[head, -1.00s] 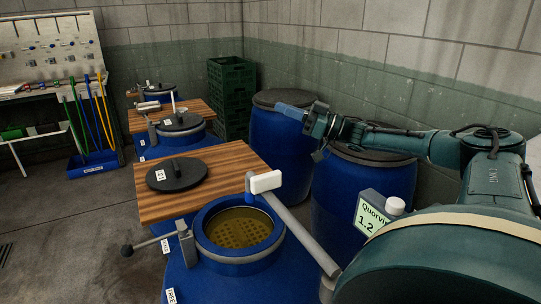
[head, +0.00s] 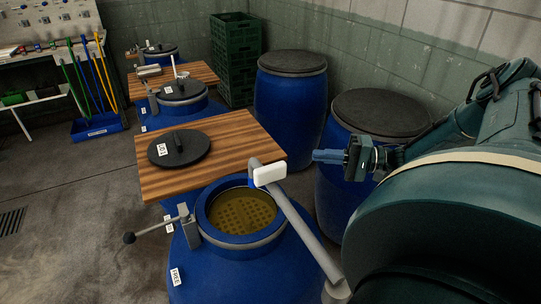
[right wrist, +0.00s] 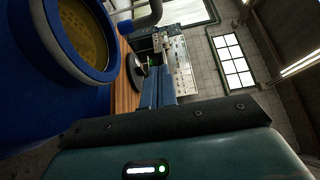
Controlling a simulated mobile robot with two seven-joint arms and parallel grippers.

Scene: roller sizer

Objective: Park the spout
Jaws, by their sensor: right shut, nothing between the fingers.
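The spout is a grey pipe (head: 300,222) with a white block (head: 269,174) near its far end. It runs from the lower right, over the right side of the nearest blue tub (head: 238,262), to the edge of the wooden board. The tub's round opening (head: 243,211) shows a yellowish perforated plate inside. My right gripper (head: 320,156) is shut and empty, its blue fingers pointing left, to the right of the white block with a gap between them. In the right wrist view its fingers (right wrist: 158,90) are together. A grey pipe (right wrist: 148,17) shows at the top there. My left gripper is not in view.
A wooden board (head: 215,145) behind the opening carries a black lid (head: 179,148). A grey lever (head: 160,229) sticks out left of the tub. Blue barrels with dark lids (head: 291,100) stand behind my right gripper. Open floor (head: 75,225) lies to the left.

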